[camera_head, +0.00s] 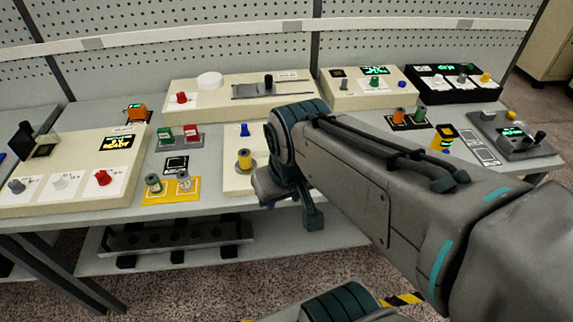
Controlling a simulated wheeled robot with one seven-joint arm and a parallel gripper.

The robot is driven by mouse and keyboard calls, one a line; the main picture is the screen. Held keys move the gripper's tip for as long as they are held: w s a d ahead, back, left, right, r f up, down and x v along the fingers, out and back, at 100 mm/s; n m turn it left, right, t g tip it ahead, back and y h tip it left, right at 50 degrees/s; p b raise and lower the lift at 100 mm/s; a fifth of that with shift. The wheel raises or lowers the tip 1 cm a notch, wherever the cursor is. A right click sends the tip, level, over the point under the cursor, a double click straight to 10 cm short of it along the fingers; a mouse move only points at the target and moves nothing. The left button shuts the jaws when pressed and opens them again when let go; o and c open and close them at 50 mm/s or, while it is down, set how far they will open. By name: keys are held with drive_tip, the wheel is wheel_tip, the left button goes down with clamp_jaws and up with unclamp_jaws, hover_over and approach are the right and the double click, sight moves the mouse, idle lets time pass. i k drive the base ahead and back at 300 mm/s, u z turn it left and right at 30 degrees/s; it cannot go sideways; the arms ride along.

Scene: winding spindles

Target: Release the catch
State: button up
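I cannot pick out with certainty which part is the catch. A cream panel (215,112) at the back carries a long metal slide (300,90) with a black knob (268,80). A grey box (500,143) at the right has a small green display and a dark knob. A cream box in the middle, with a yellow knob (244,157) and a blue knob (245,129), is partly hidden by my arm. The end of my arm (290,180) is over the front middle of the bench. Its fingers do not show clearly, so open or shut cannot be told.
A cream box (125,178) with several knobs stands at the left. Spools stand on a yellow plate (160,198) at the front. A cream box (340,101) and a black box (440,95) stand at the back right. A lower shelf (90,262) holds a dark rack.

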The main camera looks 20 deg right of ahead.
sight(245, 133)
drive_tip(key=u, duration=0.05)
drive_tip(key=k, duration=0.6)
drive_tip(key=z, duration=0.6)
drive_tip(key=i, duration=1.3)
drive_tip(key=u, duration=0.6)
drive_tip(key=k, duration=0.5)
drive_tip(key=z, duration=0.3)
drive_tip(key=i, duration=0.5)
